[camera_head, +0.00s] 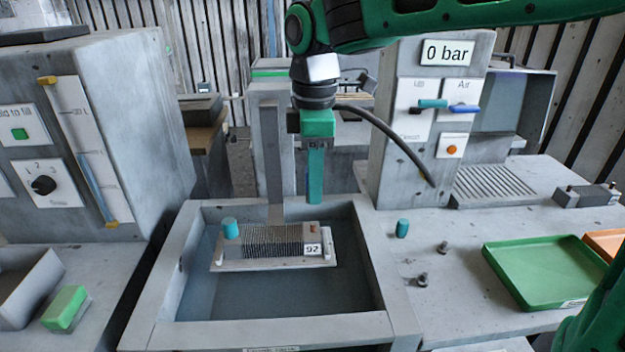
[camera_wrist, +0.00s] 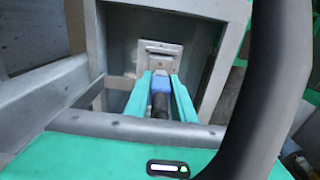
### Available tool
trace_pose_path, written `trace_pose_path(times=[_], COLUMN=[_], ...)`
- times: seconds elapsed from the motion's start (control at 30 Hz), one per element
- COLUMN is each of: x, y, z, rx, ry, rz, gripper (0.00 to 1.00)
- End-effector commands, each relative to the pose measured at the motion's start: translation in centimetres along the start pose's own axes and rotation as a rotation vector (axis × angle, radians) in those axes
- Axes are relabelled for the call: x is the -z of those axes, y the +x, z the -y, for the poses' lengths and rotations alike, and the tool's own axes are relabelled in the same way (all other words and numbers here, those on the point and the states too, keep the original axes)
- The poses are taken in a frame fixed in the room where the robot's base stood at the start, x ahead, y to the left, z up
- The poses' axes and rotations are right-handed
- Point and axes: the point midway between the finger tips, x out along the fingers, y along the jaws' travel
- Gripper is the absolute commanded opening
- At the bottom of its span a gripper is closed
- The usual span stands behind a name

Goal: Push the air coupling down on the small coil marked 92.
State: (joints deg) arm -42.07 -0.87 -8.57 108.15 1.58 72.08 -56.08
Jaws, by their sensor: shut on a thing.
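The small coil (camera_head: 275,244) is a finned block with a white label reading 92, near the right end of its plate over the grey tank. Its plate and one end also show in the wrist view (camera_wrist: 161,48). A teal cap (camera_head: 230,228) stands on the coil's left end. My gripper (camera_head: 316,198) points down above and behind the coil's right end, apart from it. In the wrist view my gripper (camera_wrist: 160,82) is shut on the blue and black air coupling (camera_wrist: 160,92). The fingers hide the coupling in the head view.
A black hose (camera_head: 392,142) curves from my wrist toward the right and crosses the wrist view (camera_wrist: 262,95). The tank rim (camera_head: 270,332) surrounds the coil. A grey post (camera_head: 272,160) stands behind it. On the right bench are a loose teal cap (camera_head: 402,228), small fittings (camera_head: 422,279) and a green tray (camera_head: 545,270). The gauge panel (camera_head: 446,53) reads 0 bar.

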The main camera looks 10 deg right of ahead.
Motion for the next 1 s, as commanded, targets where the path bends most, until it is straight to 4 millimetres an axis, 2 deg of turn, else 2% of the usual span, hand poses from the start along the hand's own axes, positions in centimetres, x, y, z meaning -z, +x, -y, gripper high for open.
trace_pose_path(times=[0.33, 0.8, 1.0], x=[0.0, 0.0, 0.0], y=[0.5, 3.5, 4.0], z=[0.0, 0.0, 0.0], rx=[0.000, 0.001, -0.001], ry=[0.000, 0.000, 0.000], rz=[0.000, 0.001, 0.000], gripper=[0.00, 0.00, 0.00])
